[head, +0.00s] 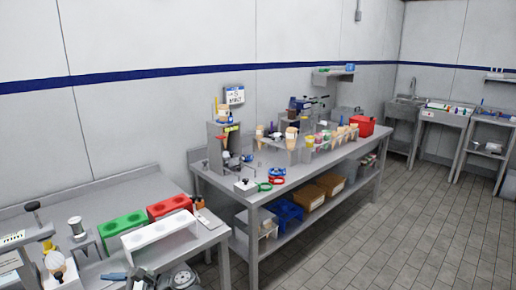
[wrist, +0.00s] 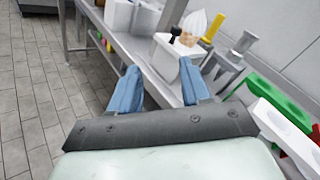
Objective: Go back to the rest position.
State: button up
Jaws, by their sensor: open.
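My gripper (wrist: 159,67) shows in the wrist view with its two blue fingers spread apart. Nothing is held between them. Beyond the fingers stands a white box-like holder (wrist: 176,56) with a white pointed item (wrist: 194,24) above it. I cannot tell the exact distance between the fingers and this holder, but they look apart. In the head view a small blue part (head: 114,276) shows at the bottom left, and I cannot tell whether it is a finger of mine.
A white tray (head: 158,238), a green tray (head: 122,224) and a red tray (head: 169,206) sit on the near metal table (head: 62,200). The longer table (head: 330,165) carries cones, cups and a red box (head: 362,126). Tiled floor (head: 370,240) is clear at right.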

jog(key=s+d+f+n+h, duration=0.1)
jog(key=d+f+n+h, duration=0.3)
jog(key=f+n, duration=0.35)
jog(key=s+d+f+n+h, duration=0.2)
jog(key=d+f+n+h, duration=0.15)
jog(key=f+n, duration=0.4)
jog(key=s+d+f+n+h, duration=0.1)
jog(key=d+f+h, duration=0.9)
jog(key=d+f, duration=1.7)
jog(key=s+d+f+m+g, duration=0.2)
jog(key=s+d+f, duration=0.4)
jog(key=s+d, duration=0.3)
jog(key=s+d+f+m+g, duration=0.3)
jog(key=s+d+f, duration=0.2)
jog(key=d, duration=0.8)
jog(key=s, duration=0.3)
jog(key=shift+s+f+g, duration=0.3)
jog(key=shift+s+f, duration=0.05)
jog(key=shift+f, duration=0.05)
